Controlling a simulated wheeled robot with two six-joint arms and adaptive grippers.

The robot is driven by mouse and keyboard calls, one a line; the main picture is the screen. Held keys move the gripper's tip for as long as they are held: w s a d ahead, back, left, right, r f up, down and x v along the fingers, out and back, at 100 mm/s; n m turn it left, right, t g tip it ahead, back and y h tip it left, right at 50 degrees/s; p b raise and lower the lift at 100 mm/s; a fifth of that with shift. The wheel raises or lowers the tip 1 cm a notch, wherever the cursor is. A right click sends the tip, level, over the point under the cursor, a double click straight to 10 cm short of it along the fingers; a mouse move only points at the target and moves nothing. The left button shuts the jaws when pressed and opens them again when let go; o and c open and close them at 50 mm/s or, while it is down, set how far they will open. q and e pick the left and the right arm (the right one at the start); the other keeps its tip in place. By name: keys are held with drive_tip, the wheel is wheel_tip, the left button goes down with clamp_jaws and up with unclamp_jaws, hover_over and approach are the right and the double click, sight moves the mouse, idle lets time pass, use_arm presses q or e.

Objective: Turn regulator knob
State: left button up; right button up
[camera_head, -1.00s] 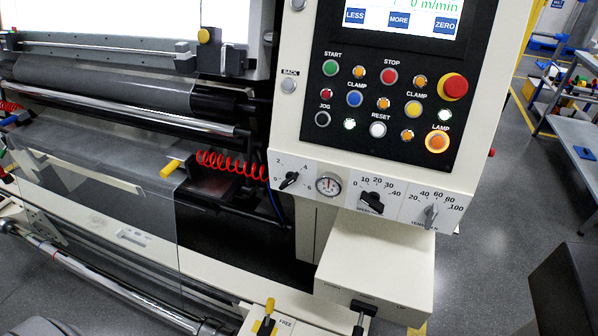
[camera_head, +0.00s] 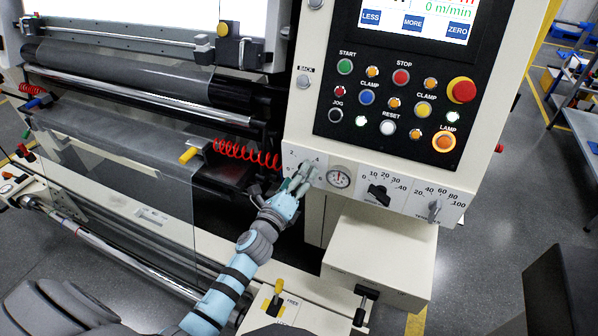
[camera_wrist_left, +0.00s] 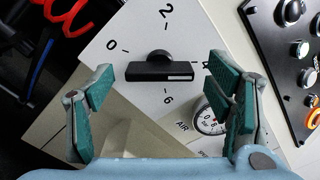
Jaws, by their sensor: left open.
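The regulator knob (camera_wrist_left: 158,70) is a black bar-shaped knob on a pale plate with a 0, 2, 4, 6 scale. In the left wrist view its bar lies nearly level, with a white mark at its right end. My left gripper (camera_head: 301,178) is in front of this plate in the head view and hides the knob there. In the left wrist view my left gripper (camera_wrist_left: 160,80) is open, with a green-padded finger on each side of the knob, both apart from it. My right gripper is not in view.
A round air gauge (camera_head: 339,177) sits just right of the knob's plate. Further right are a black knob (camera_head: 377,194) and a grey knob (camera_head: 434,209). The button panel (camera_head: 392,110) is above. A red coiled hose (camera_head: 245,153) hangs to the left.

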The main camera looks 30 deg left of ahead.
use_arm(q)
drive_tip(key=shift+w, duration=0.85)
drive_tip(key=c, duration=1.2)
drive_tip(key=shift+o, duration=0.2)
